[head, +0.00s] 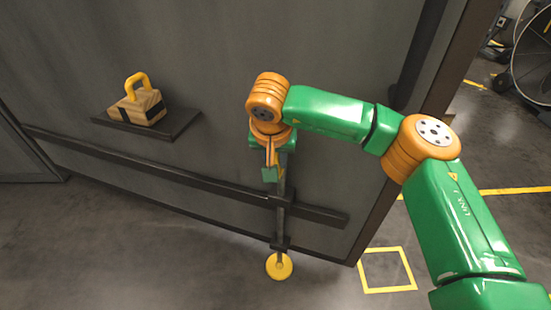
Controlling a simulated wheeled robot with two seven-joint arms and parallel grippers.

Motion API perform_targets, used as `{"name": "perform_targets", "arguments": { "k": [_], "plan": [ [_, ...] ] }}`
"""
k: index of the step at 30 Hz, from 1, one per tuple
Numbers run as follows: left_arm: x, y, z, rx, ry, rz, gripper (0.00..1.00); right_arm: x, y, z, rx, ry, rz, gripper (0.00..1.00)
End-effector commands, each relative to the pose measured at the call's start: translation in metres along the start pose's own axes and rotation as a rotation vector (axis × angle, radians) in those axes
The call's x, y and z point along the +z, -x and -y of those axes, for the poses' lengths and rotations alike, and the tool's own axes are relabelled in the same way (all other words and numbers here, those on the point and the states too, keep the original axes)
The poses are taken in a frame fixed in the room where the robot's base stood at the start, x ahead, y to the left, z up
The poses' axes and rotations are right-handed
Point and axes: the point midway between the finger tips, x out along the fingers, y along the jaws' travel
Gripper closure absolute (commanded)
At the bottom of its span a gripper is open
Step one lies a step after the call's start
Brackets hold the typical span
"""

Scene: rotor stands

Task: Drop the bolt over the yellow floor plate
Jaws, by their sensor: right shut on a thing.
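The bolt (281,218) is a dark upright rod on the grey door-like panel, passing a bracket low on the panel. The yellow floor plate (279,267) is a round disc on the floor just below it. The rod's lower end shows close above the plate; I cannot tell whether they touch. My right gripper (272,172) points down in front of the panel and is shut on the top part of the bolt. The gripper and wrist hide the grasped part. My left gripper is not in view.
The grey panel (230,140) has a dark rail (150,169) and a small shelf (176,128) carrying a wooden block with a yellow handle (138,105). A yellow square outline (387,289) marks the floor to the right. The floor at the lower left is clear.

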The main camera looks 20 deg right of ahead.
Motion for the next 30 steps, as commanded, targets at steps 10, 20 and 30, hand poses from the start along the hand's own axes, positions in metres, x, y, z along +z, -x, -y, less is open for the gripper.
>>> {"name": "perform_targets", "arguments": {
  "k": [10, 20, 30],
  "plan": [
    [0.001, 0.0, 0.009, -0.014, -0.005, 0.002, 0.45, -0.001, 0.0, 0.0, 0.0, -0.001, -0.001, 1.0],
    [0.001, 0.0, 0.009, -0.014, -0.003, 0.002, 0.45, -0.001, 0.0, 0.0, 0.0, -0.001, -0.002, 1.0],
    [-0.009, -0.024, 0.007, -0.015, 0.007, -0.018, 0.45, 0.017, -0.04, 0.0, 0.0, 0.001, 0.0, 1.0]
  ]
}}
